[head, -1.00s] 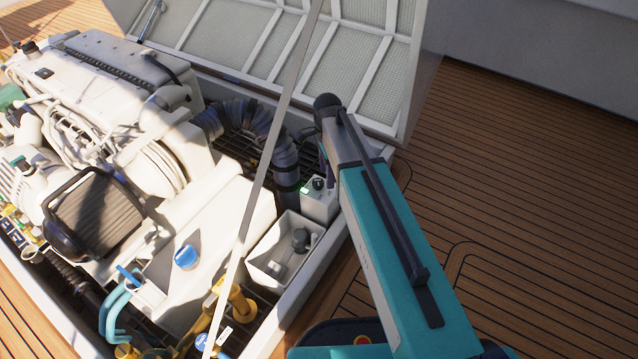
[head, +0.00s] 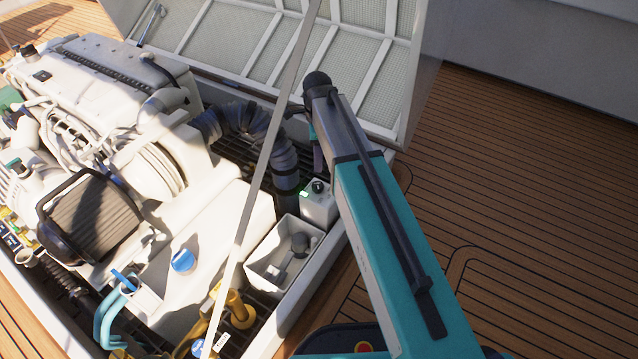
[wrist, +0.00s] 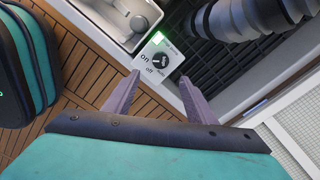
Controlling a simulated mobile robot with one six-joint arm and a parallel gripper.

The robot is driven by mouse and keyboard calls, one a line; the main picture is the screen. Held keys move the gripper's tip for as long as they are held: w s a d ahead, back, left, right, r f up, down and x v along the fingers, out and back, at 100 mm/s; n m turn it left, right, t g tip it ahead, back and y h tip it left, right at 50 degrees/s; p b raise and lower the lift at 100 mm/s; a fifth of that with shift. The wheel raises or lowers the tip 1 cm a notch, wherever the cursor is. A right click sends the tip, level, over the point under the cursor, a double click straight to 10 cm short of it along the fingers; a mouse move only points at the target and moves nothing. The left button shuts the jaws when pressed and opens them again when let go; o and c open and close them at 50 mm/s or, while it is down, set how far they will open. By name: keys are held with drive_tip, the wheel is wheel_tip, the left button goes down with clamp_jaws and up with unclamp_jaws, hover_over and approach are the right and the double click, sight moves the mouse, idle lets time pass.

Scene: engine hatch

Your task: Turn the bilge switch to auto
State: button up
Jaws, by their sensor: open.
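The bilge switch is a small white box (head: 316,206) with a dark knob (head: 318,187) and a lit green lamp (head: 304,193), at the right edge of the hatch in the head view. In the wrist view its white face (wrist: 148,68) shows "on" and "off" and a smaller label I cannot read surely. The black knob (wrist: 160,58) sits among the labels; its exact setting is unclear. My gripper (wrist: 158,88) is open and empty, its two fingers apart below the switch face in the picture, not touching the knob. In the head view my arm mostly hides it.
A white open-topped bin (head: 283,268) stands beside the switch. A ribbed black hose (head: 284,165) rises close behind it. The raised hatch lid (head: 345,65) stands beyond my arm, and a pale strut (head: 262,165) crosses the hatch. Wooden deck (head: 520,190) is clear at right.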

sight(318, 185)
wheel_tip(318, 185, down, 13)
drive_tip(key=b, duration=0.5)
idle(0.3)
drive_tip(key=c, duration=1)
drive_tip(key=shift+d, duration=0.2)
drive_tip(key=shift+c, duration=0.2)
drive_tip(key=shift+s+a, duration=0.1)
